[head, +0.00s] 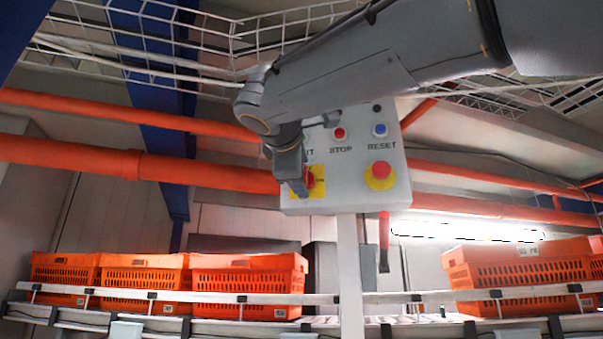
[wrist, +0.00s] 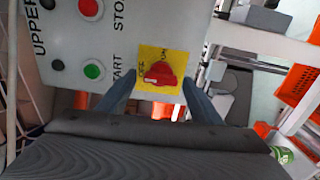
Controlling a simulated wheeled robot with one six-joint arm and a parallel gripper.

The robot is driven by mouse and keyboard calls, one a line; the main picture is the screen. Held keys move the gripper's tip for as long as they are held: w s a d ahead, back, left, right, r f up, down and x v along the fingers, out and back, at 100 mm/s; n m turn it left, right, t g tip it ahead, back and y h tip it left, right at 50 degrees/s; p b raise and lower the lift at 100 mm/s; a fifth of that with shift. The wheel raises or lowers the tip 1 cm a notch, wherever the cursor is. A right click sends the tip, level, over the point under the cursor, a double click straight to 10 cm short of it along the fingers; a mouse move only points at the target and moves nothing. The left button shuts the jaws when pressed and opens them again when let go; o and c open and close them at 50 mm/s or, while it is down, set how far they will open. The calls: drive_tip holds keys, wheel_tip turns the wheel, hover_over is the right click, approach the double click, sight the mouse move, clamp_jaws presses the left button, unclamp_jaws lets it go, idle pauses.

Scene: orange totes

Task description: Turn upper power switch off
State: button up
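The upper power switch is a red rotary knob (wrist: 160,74) on a yellow square plate (wrist: 172,55), on the light grey control box (head: 345,180). In the wrist view the panel reads UPPER, and small ON and OFF marks are on the plate. The knob's exact setting is hard to read. My gripper (wrist: 159,82) is open, with one finger on each side of the knob and the knob showing between the tips. Contact is not clear. In the head view my gripper (head: 300,188) is at the box's lower left and partly hides the red knob (head: 316,178).
The box also carries a red STOP button (head: 340,134), a blue RESET button (head: 380,130) and a red emergency button (head: 381,171). A green START button (wrist: 93,70) shows in the wrist view. Orange totes (head: 247,284) stand on a rail below. Orange pipes (head: 130,163) run behind.

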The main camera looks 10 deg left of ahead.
drive_tip(key=s+b, duration=0.2)
drive_tip(key=s, duration=0.6)
drive_tip(key=shift+b, duration=0.4)
drive_tip(key=shift+w+d, duration=0.1)
